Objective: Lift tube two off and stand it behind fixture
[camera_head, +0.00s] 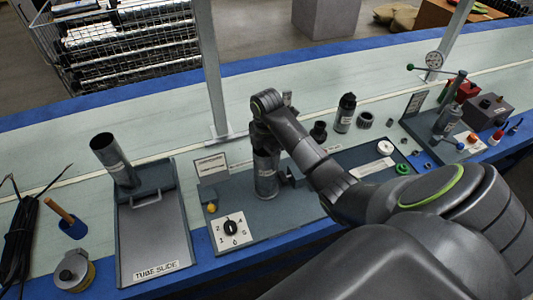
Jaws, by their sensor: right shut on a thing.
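A grey metal tube (266,174) with a label stands upright on the dark fixture plate (236,197), under my right gripper. I cannot read its number. My right gripper (266,143) points down and is shut on the top of this tube; the arm hides part of the grip. The plate carries a white numbered dial (232,229) with a black knob and a yellow knob (211,208). A second grey, open-topped tube (112,154) leans on the tube slide (152,240) at the left. My left gripper is not in view.
Behind the fixture stand a black bottle (346,112), a small dark fitting (318,131) and a ring gear (365,120). A grey post (213,75) rises behind the right gripper. A label card (211,165) stands at the plate's back left. The pale bench behind is mostly clear.

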